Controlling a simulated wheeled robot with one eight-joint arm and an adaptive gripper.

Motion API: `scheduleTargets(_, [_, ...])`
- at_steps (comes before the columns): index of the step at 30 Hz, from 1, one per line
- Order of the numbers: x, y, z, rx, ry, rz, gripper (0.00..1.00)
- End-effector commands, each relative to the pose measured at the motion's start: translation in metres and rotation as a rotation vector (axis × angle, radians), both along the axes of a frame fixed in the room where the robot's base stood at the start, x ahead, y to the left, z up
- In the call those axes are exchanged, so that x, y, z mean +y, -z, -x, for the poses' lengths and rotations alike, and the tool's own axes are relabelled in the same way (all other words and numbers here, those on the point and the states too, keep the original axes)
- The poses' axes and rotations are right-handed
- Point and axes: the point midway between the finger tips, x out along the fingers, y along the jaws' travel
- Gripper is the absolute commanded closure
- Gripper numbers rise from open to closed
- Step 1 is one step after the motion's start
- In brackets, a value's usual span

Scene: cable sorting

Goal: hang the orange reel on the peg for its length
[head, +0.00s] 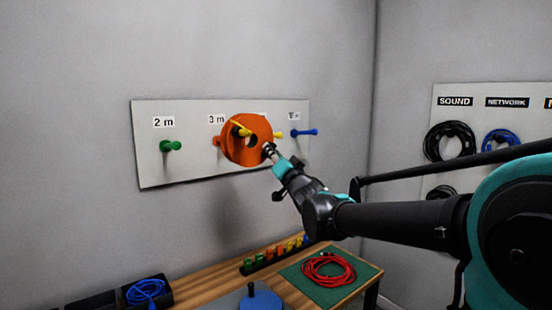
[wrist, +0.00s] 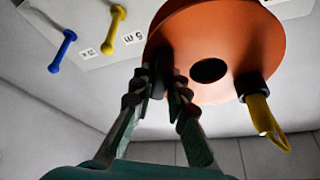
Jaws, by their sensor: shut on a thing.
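The orange reel (head: 232,152) is held up in front of the peg board, between the 3 m label and the yellow peg (head: 278,135). In the wrist view the reel (wrist: 225,35) shows a dark centre hole with no peg coming through it. A black and yellow cable end (wrist: 262,115) sticks out from its face. An orange peg (head: 216,141) shows partly at the reel's left, under the 3 m label (head: 216,119).
The board (head: 148,110) also has a green peg (head: 171,146) at 2 m and a blue peg (head: 305,132) at the right. Below, the wooden table (head: 215,290) bears a red cable (head: 328,270) on a green mat. More cables hang on the right wall.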

Motion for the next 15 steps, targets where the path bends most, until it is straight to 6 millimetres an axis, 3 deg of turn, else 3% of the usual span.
scheduleTargets(15, [0.017,0.004,-0.025,0.0,0.0,-0.001,1.0])
